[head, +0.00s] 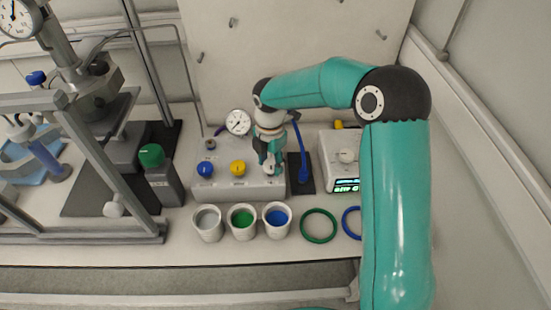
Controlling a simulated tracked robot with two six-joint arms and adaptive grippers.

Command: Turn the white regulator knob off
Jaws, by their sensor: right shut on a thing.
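The grey regulator box (213,184) stands at the middle of the bench, with a blue knob (205,169) and a yellow knob (238,168) on its front. My right gripper (270,167) points down at the right end of this row. It is shut on the white regulator knob, which its fingers mostly hide; the knob's angle cannot be read. A round pressure gauge (238,122) stands behind the box, left of the gripper. My left gripper is out of view.
A blue stand (303,165) and a white device with a display (346,184) are to the right. A green-capped bottle (161,175) is left. Green (318,239) and blue rings lie at front right.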

